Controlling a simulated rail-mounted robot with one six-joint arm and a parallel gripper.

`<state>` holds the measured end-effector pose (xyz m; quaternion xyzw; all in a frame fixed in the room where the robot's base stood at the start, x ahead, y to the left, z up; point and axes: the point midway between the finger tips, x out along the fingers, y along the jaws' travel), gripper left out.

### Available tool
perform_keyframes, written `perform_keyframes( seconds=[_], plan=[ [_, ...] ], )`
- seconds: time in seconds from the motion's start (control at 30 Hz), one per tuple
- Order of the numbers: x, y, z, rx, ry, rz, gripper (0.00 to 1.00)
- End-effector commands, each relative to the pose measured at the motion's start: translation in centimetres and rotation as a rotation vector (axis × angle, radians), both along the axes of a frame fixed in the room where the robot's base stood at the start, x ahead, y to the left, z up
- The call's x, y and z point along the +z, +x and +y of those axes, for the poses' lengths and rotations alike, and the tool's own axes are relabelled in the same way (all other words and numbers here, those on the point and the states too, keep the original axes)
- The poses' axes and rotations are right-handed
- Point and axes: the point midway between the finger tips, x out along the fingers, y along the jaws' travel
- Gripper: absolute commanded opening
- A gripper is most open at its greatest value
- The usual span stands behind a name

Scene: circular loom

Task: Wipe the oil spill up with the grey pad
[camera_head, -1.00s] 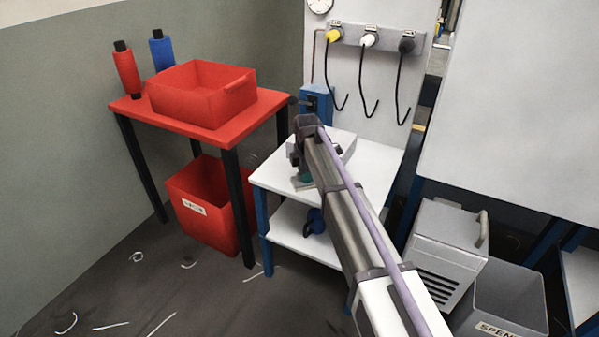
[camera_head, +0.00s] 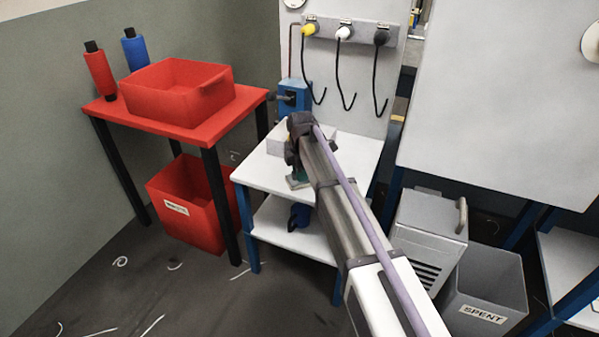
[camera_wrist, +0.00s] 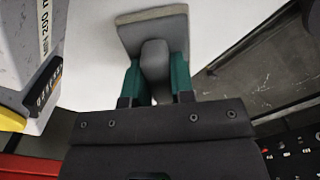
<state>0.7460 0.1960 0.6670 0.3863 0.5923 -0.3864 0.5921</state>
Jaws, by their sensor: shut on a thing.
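The grey pad (camera_wrist: 180,32) shows in the wrist view as a flat plate with a pale edge and a grey block handle. My gripper (camera_wrist: 156,78) has its green fingers on either side of the handle and is shut on it. A white surface lies behind the pad; I cannot tell whether they touch. In the head view my gripper (camera_head: 298,180) is over the white table (camera_head: 262,168), mostly hidden by my arm, and the pad is hard to make out. I see no clear oil spill; the floor (camera_head: 275,305) in front of the table is darker, but I cannot tell if that is oil.
A red table (camera_head: 190,133) with a red bin (camera_head: 165,95) and two spools stands left, with another red bin (camera_head: 185,222) below. A grey box unit (camera_head: 430,225) and the SPENT bin (camera_head: 485,290) stand right. The floor at front left is open, with scattered thread scraps.

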Motion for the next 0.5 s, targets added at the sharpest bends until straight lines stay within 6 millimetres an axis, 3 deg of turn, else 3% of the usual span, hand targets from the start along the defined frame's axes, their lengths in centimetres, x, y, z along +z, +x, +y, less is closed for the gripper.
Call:
perform_keyframes(
  seconds=[0.3,0.5],
  plan=[
    [4.7,0.0,0.0,0.0,0.0,0.0,0.01],
    [6.1,0.0,0.0,0.0,0.0,0.0,0.01]
  ],
)
